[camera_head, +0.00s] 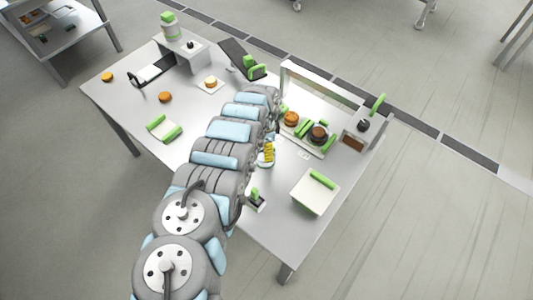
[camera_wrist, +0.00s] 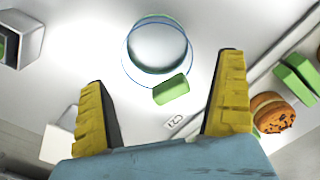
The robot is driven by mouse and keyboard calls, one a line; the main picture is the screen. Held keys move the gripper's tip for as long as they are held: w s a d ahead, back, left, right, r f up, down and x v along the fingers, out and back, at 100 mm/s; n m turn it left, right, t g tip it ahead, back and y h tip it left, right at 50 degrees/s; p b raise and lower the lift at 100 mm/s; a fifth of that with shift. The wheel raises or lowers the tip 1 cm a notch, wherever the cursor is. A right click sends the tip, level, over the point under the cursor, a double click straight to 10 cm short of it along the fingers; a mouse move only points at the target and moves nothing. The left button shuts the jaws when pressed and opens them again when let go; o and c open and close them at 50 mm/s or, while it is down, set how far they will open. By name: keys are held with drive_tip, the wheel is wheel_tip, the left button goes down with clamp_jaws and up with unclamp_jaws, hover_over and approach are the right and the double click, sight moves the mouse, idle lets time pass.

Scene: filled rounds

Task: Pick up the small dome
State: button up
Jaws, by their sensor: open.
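A clear round dome with a thin blue rim (camera_wrist: 157,42) shows in the wrist view, ahead of and between my fingers. A green block (camera_wrist: 171,90) overlaps its near edge in the picture; I cannot tell whether it is the dome's handle. My gripper (camera_wrist: 163,76) is open, with its two yellow fingers spread and nothing between their pads. The dome appears beyond the fingertips, apart from them. In the head view, my gripper's yellow fingers (camera_head: 267,153) are above the table beside the food tray, and I cannot make out the dome there.
A food tray (camera_head: 297,139) with round buns and green strips is right of my gripper; a bun (camera_wrist: 272,112) also shows in the wrist view. A white board (camera_head: 311,198) lies near the table's right side. A small green-topped block (camera_head: 256,198) stands near the edge.

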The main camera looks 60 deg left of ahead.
drive_tip(key=shift+d+f+b, duration=0.2)
drive_tip(key=shift+f+b, duration=0.35)
drive_tip(key=shift+f, duration=1)
drive_tip(key=shift+f+b, duration=0.7)
drive_tip(key=shift+f, duration=0.25)
drive_tip(key=shift+s, duration=0.1)
drive_tip(key=shift+a+r, duration=0.1)
